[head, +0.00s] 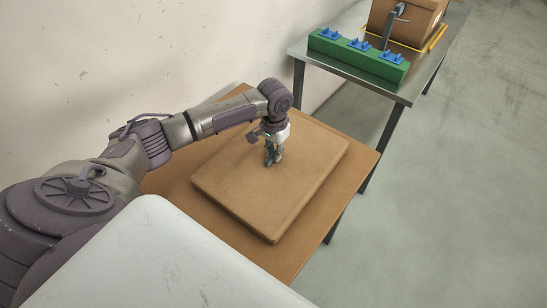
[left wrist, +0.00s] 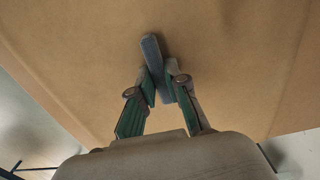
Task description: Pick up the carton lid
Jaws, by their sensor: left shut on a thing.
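The carton lid (head: 265,200) is a flat brown rectangular piece on the brown table in the head view. It fills most of the left wrist view (left wrist: 75,60). My left gripper (head: 272,160) points down at the middle of the lid's top. In the left wrist view its fingers (left wrist: 162,85) are closed on a small grey-blue tab (left wrist: 152,52) at the lid's surface. I cannot tell whether the lid touches the table or hangs just above it. My right gripper is not in view.
The brown table (head: 362,160) shows around the lid. Behind it, a metal table (head: 405,90) holds a green block (head: 350,60) with blue pieces (head: 360,44) and a brown carton (head: 420,22). A wall stands at the left; the floor on the right is clear.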

